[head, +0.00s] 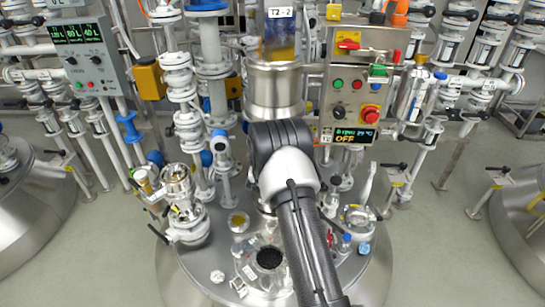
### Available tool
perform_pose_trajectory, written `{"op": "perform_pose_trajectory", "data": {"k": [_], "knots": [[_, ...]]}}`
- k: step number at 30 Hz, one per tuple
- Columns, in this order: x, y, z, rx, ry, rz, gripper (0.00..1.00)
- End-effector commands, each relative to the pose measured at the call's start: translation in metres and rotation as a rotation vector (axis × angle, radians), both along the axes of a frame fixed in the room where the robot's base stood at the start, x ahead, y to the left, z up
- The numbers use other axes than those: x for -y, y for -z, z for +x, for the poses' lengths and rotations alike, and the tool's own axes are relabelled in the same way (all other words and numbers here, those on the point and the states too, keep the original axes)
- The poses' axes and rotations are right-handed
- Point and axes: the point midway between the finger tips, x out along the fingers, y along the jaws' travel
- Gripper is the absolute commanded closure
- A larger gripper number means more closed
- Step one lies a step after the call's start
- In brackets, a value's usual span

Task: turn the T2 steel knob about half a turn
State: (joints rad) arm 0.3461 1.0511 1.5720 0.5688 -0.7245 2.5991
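The T2 control panel (366,60) is a steel box on the right of the central vessel column. A small round greyish knob (339,111) sits low on its left side, left of a red mushroom button (371,113); it looks like the steel knob, but its pointer is too small to read. The display (355,136) under it reads 0 rpm, about 29 °C and OFF. My arm rises from the bottom centre, and its dark joint stands left of the display. My gripper is not visible; whether the arm hides it, I cannot tell.
The T2 vessel lid (205,262) below carries several valves, ports and small bottles. Another control box (88,55) hangs at upper left, with a yellow box (150,78) beside it. Pipes and valves crowd both sides. Grey floor (430,250) is open at right.

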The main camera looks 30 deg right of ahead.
Motion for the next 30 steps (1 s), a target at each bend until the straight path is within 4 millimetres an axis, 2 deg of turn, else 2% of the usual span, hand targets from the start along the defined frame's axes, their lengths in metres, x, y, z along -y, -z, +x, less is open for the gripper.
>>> {"op": "perform_pose_trajectory", "data": {"k": [15, 16, 22, 30], "knots": [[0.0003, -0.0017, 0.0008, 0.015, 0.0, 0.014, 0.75], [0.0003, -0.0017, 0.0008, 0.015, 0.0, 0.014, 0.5], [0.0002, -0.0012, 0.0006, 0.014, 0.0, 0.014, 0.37], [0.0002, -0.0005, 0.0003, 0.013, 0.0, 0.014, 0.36]]}}
